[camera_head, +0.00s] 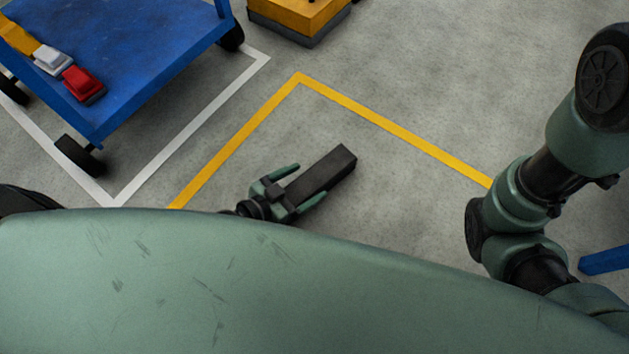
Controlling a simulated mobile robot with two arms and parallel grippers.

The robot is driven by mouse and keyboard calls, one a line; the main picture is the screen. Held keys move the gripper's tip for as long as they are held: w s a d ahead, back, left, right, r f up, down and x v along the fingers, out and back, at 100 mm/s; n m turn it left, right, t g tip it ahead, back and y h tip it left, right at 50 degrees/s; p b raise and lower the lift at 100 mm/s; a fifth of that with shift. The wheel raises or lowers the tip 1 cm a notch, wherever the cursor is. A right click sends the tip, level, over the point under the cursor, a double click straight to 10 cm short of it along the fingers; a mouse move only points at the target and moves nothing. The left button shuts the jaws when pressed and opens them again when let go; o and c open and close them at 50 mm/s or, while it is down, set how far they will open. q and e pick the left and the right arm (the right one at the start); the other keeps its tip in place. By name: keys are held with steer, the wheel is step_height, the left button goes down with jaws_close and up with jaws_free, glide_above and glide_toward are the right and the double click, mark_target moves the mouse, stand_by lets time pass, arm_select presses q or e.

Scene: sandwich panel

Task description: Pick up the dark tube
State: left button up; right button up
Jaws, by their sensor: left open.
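The dark tube (330,168) is a long, straight-sided, nearly black bar in the middle of the camera_head view, inside the yellow floor marking. Its far end points up and to the right. My left gripper (311,180) is at its near end, with one green finger on each side of the tube. The jaws are open, and I cannot tell whether either finger touches it. The tube's near end is hidden by the gripper. My right arm shows at the right side, but its gripper is not in view.
A blue cart (150,60) with black wheels stands at the upper left, carrying a red item (80,82) and a white item (52,60). A yellow and grey block (298,14) is at the top. A blue piece (606,260) shows at the right edge. Grey floor beyond the tube is clear.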

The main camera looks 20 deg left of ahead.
mark_target(315, 177)
arm_select(q)
steer(key=x, duration=0.3)
steer(key=shift+w+d, duration=0.25)
steer(key=shift+d, duration=0.05)
steer(key=shift+f, duration=0.1)
jaws_close()
steer(key=shift+r, duration=0.25)
